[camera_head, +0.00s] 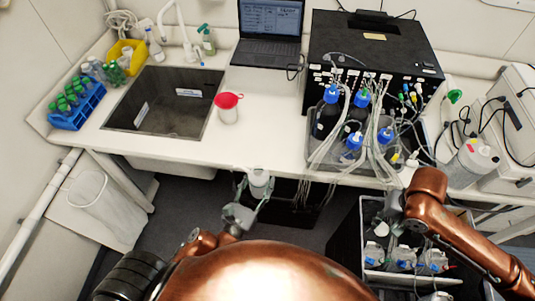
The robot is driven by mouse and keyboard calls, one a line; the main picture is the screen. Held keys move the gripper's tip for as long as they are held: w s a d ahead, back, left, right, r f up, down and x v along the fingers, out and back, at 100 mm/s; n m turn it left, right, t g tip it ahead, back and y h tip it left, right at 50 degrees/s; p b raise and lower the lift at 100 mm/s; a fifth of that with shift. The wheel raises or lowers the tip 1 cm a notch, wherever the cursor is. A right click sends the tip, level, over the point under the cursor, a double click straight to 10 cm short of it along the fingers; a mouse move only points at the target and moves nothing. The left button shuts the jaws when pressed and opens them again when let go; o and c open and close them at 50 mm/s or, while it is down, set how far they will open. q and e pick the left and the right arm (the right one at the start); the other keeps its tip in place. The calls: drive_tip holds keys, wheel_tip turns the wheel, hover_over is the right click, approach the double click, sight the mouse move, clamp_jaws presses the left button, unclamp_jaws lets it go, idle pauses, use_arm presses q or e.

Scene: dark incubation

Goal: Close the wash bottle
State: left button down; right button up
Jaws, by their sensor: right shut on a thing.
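No wash bottle can be told for sure. A small whitish bottle-like thing (259,184) is at the counter's front edge. My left gripper (256,190) has its grey fingers on either side of it; whether they grip it cannot be told. My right gripper (393,206) is at the end of my copper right arm, above the crate at the lower right. It is shut on a small pale thing, hard to make out. A pale vessel with a wide red top (229,107) stands on the counter, away from both grippers.
Blue-capped bottles (354,142) with tubes stand in a tray before a black device (375,50). A sink (165,102), blue rack (77,106) and laptop (268,33) are on the counter. A crate (369,277) with several bottles is below right. A large white jar (472,164) stands at right.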

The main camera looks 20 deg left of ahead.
use_arm(q)
drive_tip(key=w+d+m+g+h, duration=0.2)
drive_tip(key=w+d+m+h, duration=0.1)
drive_tip(key=d+h, duration=0.2)
drive_tip(key=w+d+r+m+g+h, duration=0.1)
drive_tip(key=w+d+m+g+h, duration=0.1)
drive_tip(key=d+h, duration=0.4)
drive_tip(key=w+d+m, duration=0.1)
drive_tip(key=d+m, duration=0.1)
drive_tip(key=d, duration=0.2)
drive_tip(key=shift+w+m, duration=0.25)
drive_tip(key=shift+m, duration=0.05)
use_arm(e)
drive_tip(key=w+a+r+n, duration=0.2)
drive_tip(key=w+a+r, duration=0.1)
drive_tip(key=a+r, duration=0.6)
drive_tip(key=w+a+r+n, duration=0.3)
drive_tip(key=a+r, duration=0.6)
drive_tip(key=a, duration=0.9)
drive_tip(key=shift+w+r, duration=0.15)
drive_tip(key=shift+w, duration=0.25)
drive_tip(key=shift+f, duration=2)
